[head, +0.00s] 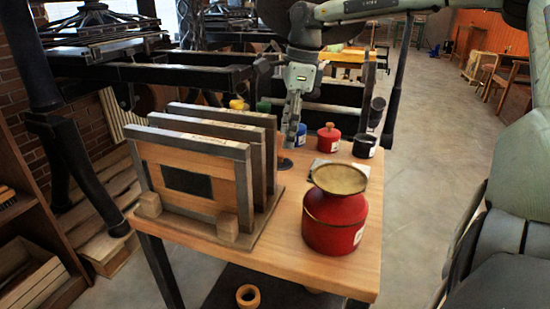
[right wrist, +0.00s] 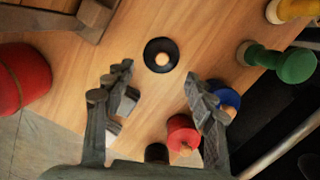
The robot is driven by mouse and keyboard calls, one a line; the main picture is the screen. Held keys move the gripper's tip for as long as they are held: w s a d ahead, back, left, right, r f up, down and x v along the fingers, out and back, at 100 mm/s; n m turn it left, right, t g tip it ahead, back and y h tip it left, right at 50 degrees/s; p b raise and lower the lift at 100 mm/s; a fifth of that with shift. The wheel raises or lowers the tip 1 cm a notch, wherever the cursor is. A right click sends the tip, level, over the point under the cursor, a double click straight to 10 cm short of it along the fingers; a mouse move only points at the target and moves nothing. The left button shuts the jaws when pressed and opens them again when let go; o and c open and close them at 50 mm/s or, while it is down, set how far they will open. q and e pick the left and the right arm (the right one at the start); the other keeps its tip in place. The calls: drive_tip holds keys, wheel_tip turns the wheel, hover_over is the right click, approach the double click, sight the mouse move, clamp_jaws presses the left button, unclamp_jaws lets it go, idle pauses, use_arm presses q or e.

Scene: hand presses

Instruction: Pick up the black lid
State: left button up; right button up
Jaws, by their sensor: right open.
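The black lid (right wrist: 160,55) is a small round disc with a light wooden knob. It lies on the wooden table, apart from other things. In the head view only a dark edge of the lid (head: 285,164) shows by the wooden frames, partly hidden by my right gripper (head: 291,138). My right gripper is above the table, pointing down. In the right wrist view the open fingers (right wrist: 158,76) are spread, with the lid ahead of them, roughly centred between the tips. Nothing is between the fingers. My left gripper is not in view.
Upright wooden frames (head: 190,170) stand close left of the lid. A big red pot (head: 335,222) is nearer the front. A small red jar (head: 329,139), a blue jar (right wrist: 227,98), a green jar (right wrist: 295,65), a yellow jar (right wrist: 290,9) and a dark cup (head: 364,147) stand around.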

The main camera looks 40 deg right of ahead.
sight(282, 154)
drive_tip(key=f, duration=0.4)
drive_tip(key=shift+w+a+f+p, duration=0.3)
drive_tip(key=shift+w+a+f, duration=0.05)
drive_tip(key=shift+f, duration=0.35)
drive_tip(key=shift+w+f, duration=0.1)
drive_tip(key=shift+c, duration=1.2)
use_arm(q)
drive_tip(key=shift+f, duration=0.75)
use_arm(e)
drive_tip(key=c, duration=1)
drive_tip(key=shift+c, duration=0.2)
